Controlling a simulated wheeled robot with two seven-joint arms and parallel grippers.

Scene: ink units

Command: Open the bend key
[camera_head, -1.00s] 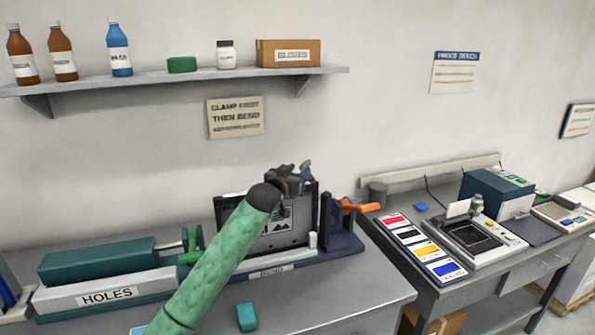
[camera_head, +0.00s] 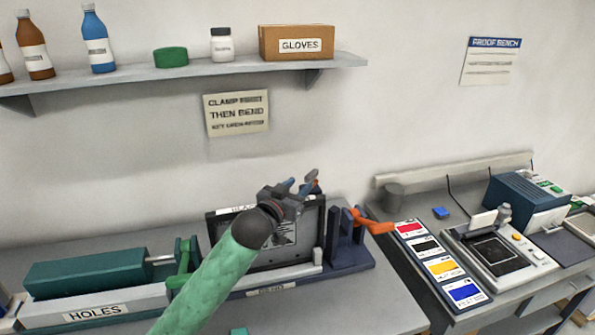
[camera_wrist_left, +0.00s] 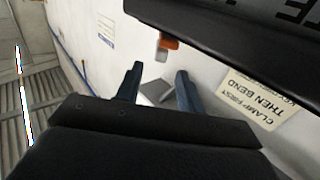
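I cannot tell for certain whether this handle is the bend key. My left gripper (camera_head: 305,183) is above the panel's top edge, left of the handle and apart from it. In the left wrist view its two fingers (camera_wrist_left: 159,88) are spread with nothing held. My arm hides part of the panel. My right gripper is not in view.
A teal "HOLES" unit (camera_head: 85,274) is at the left. A wall shelf (camera_head: 190,78) with bottles and a gloves box (camera_head: 296,43) hangs above. The right bench holds colour cards (camera_head: 441,267) and a proofing device (camera_head: 495,250). A small teal block (camera_head: 239,331) lies at the front.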

